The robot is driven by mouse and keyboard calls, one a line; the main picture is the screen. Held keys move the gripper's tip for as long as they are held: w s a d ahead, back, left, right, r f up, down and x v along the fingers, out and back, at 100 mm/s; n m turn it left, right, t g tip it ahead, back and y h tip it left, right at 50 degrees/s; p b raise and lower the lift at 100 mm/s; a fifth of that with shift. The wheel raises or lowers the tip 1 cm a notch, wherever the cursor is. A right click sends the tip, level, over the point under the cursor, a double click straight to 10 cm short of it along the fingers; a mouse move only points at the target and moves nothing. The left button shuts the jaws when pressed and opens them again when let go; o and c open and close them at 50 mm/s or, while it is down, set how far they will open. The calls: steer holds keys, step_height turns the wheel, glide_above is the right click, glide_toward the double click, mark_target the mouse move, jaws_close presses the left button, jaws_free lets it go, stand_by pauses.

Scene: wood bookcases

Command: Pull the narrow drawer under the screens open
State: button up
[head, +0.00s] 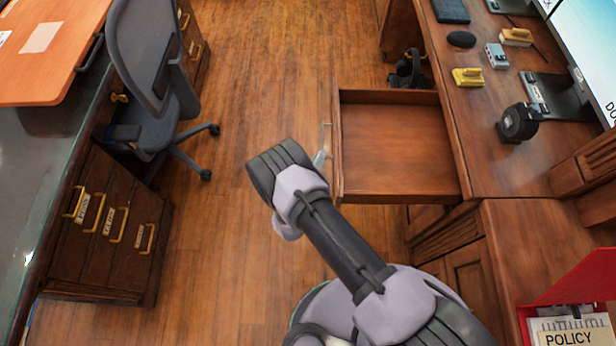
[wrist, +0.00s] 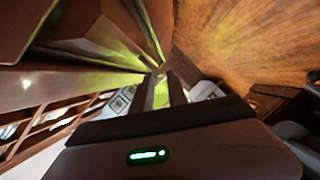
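The wooden drawer (head: 400,150) under the desk that bears the screens is pulled well out, and its empty inside shows in the head view. Its thin pale handle (head: 326,137) stands on the drawer's left-hand front. My gripper (head: 320,159) is at the lower end of this handle, mostly hidden behind my wrist. In the wrist view, my gripper's dark fingers (wrist: 163,88) point toward wooden surfaces lit yellow-green. Whether they touch or grip the handle is not clear.
The desk (head: 490,130) holds a tape dispenser (head: 518,122), a yellow stapler-like item (head: 468,77) and a screen (head: 590,50). A grey office chair (head: 150,80) and a drawer cabinet (head: 105,225) stand left. The wooden floor (head: 270,90) between is clear. A red policy holder (head: 575,285) is lower right.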

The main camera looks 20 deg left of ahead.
steer(key=p+v, duration=0.3)
steer(key=v, duration=0.9)
steer(key=shift+s, duration=0.4)
steer(key=shift+r, duration=0.1)
